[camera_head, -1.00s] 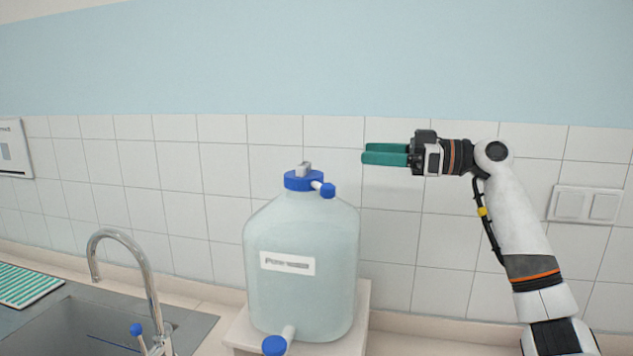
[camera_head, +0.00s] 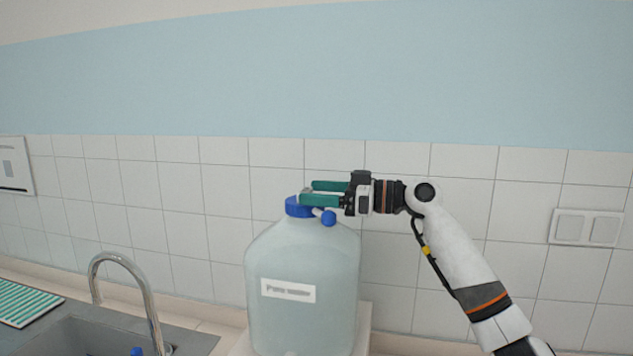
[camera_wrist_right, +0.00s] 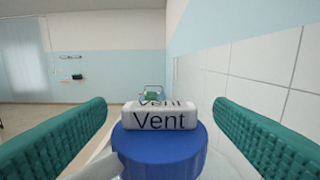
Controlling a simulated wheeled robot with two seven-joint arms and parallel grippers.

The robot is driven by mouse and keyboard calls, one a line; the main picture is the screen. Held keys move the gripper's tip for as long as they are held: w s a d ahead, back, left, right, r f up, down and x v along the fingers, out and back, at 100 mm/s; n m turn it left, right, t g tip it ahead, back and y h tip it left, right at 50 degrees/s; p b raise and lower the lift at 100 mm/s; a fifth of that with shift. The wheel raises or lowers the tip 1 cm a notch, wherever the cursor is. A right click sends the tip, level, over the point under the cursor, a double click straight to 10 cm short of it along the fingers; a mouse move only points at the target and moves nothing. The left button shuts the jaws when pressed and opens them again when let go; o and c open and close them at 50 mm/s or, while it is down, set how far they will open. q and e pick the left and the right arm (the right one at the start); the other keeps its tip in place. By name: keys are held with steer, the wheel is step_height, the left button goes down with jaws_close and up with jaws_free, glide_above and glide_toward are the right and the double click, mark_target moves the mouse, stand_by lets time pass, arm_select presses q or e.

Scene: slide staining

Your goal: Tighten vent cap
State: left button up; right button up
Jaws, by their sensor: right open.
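The vent cap is a blue cap (camera_head: 293,207) on top of a large translucent carboy (camera_head: 303,262). In the right wrist view the blue cap (camera_wrist_right: 160,150) carries a grey tab (camera_wrist_right: 160,116) marked "Vent". My right gripper (camera_head: 325,193) reaches in from the right at the height of the tab. Its two green fingers are open, one on each side of the tab, with a gap to it on both sides in the wrist view. The near finger hides most of the tab in the head view. My left gripper is not in view.
A blue-tipped side spout (camera_head: 328,217) sticks out from the cap towards the right. The carboy stands on a pale stand (camera_head: 364,325) against the tiled wall (camera_head: 480,230). A sink with a chrome tap (camera_head: 128,268) and a striped green mat (camera_head: 22,303) are at left.

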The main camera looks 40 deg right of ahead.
steer(key=shift+w+a, duration=0.3)
steer(key=shift+c, duration=0.4)
steer(key=c, duration=1.3)
